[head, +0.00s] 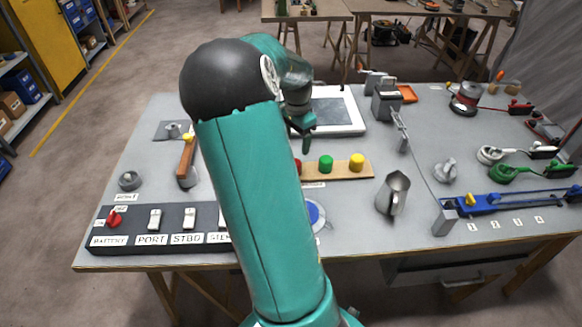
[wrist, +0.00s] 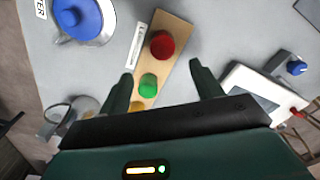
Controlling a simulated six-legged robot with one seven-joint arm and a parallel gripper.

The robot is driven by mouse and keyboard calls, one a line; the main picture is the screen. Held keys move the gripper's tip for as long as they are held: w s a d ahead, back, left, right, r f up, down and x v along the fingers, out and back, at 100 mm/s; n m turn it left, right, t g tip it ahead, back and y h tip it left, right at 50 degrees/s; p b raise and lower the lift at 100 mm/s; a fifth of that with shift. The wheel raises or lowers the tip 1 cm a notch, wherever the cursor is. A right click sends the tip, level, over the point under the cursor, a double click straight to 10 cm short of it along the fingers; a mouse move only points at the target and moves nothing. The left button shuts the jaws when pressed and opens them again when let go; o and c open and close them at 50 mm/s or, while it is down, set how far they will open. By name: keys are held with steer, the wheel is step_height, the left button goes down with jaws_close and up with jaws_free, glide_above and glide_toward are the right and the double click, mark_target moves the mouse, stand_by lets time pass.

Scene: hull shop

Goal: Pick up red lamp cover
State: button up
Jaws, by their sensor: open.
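The red lamp cover (wrist: 162,44) is a round red cap on a narrow wooden board (wrist: 176,72) in the wrist view. In the head view only a sliver of the red cover (head: 299,167) shows beside my arm. A green cover (wrist: 148,85) and a yellow cover (wrist: 137,106) stand in line with it on the board. My gripper (wrist: 160,75) is open and empty. Its fingers lie on either side of the board, around the green cover in the picture, with the red cover beyond the fingertips. In the head view my gripper (head: 305,138) hangs above the board.
A white-framed panel (head: 338,112) lies behind the board. A metal jug (head: 393,190) stands to the right. A blue-lidded pot (wrist: 84,18) is near the red cover. A black switch panel (head: 160,228) runs along the front left edge. Blue rail (head: 510,203) at right.

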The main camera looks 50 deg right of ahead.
step_height(320, 180, down, 5)
steer(key=shift+f, duration=0.1)
steer(key=shift+w+f, duration=0.15)
steer(key=shift+f, duration=1.4)
steer(key=shift+w+f, duration=0.15)
steer(key=shift+f, duration=1.35)
steer(key=c, duration=1)
